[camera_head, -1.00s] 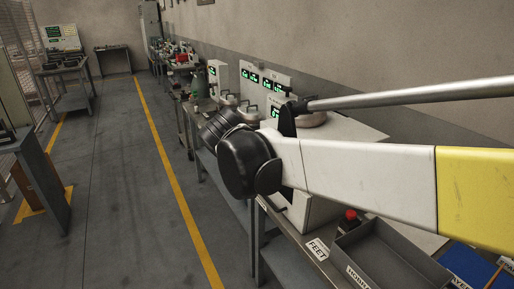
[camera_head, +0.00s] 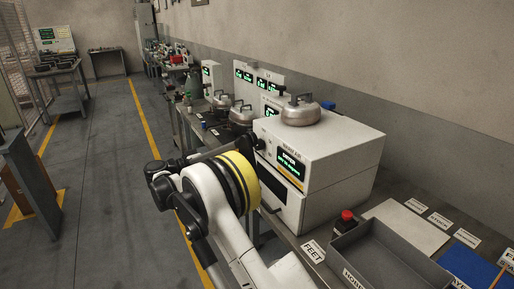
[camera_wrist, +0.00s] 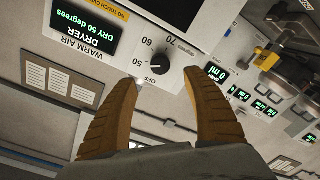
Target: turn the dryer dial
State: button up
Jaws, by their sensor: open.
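The white warm air dryer (camera_head: 330,145) stands on the bench in the head view, with a lit green display (camera_head: 290,170). No contact is visible. The head view does not show the fingers clearly.
A metal pot (camera_head: 302,113) stands on the dryer. A red-topped button (camera_head: 347,216) and a grey tray (camera_head: 385,250) are on the bench at the front right. More instruments stand farther back. The floor left of the bench is clear.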

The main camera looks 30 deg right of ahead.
aim_at(256, 146)
jog(key=d+b, duration=0.1)
jog(key=d, duration=0.2)
jog(key=d+b, duration=0.1)
jog(key=d, duration=0.3)
jog(key=d+b, duration=0.1)
jog(key=d, duration=0.2)
jog(key=shift+w+d, duration=0.15)
jog(key=shift+w, duration=0.15)
jog(key=c, duration=1.2)
